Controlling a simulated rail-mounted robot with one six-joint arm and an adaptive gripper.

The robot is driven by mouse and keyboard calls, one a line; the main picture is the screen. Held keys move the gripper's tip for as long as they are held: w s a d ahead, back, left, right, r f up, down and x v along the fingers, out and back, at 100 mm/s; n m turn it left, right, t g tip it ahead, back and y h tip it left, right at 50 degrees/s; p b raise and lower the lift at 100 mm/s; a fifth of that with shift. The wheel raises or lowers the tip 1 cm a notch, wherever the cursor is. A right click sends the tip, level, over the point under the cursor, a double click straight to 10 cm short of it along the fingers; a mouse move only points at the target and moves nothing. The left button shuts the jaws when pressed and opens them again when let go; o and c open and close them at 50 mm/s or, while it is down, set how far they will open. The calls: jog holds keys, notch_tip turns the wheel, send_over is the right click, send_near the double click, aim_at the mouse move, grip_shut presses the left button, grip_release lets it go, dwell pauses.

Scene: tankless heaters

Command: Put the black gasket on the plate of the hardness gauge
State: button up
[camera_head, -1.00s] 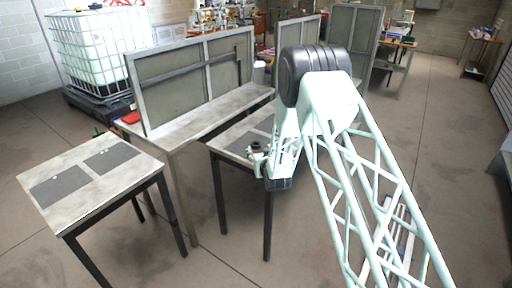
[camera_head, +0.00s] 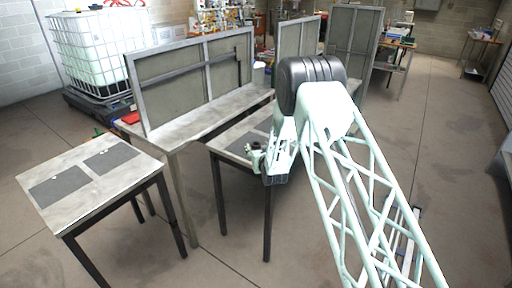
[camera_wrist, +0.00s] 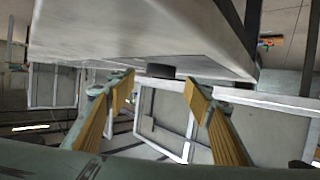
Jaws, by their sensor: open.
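My gripper (camera_wrist: 160,83) is open, with its two orange-padded fingers apart in the wrist view. A small dark round piece, apparently the black gasket (camera_wrist: 160,71), shows between and just beyond the fingertips, at the surface of a pale table (camera_wrist: 130,35). That view looks turned over, with the tabletop above. The fingers do not visibly touch the piece. In the head view my gripper (camera_head: 256,157) is at the small table's right side, and I cannot make out the gasket there. I cannot recognise the hardness gauge or its plate in either view.
A second small table (camera_head: 90,200) with two dark mats stands at front left. A long bench (camera_head: 200,125) with upright grey panels (camera_head: 195,80) lies behind. A white caged tank (camera_head: 95,55) stands at back left. Open floor lies at right.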

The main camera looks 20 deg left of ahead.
aim_at(256, 143)
jog(key=shift+b+x, duration=0.4)
jog(key=shift+x, duration=1.9)
jog(key=shift+c, duration=0.2)
jog(key=c, duration=1)
jog(key=shift+o, duration=0.2)
jog(key=shift+r, duration=0.1)
jog(key=shift+r+p, duration=0.35)
jog(key=shift+r, duration=1.1)
jog(key=shift+d+r, duration=0.15)
jog(key=shift+r, duration=0.15)
jog(key=s+d, duration=0.1)
jog(key=d, duration=0.4)
jog(key=s+d+r+p, duration=0.1)
jog(key=d, duration=0.4)
jog(key=s+d, duration=0.2)
jog(key=d, duration=0.3)
jog(key=shift+r+p, duration=0.15)
jog(key=shift+p, duration=0.2)
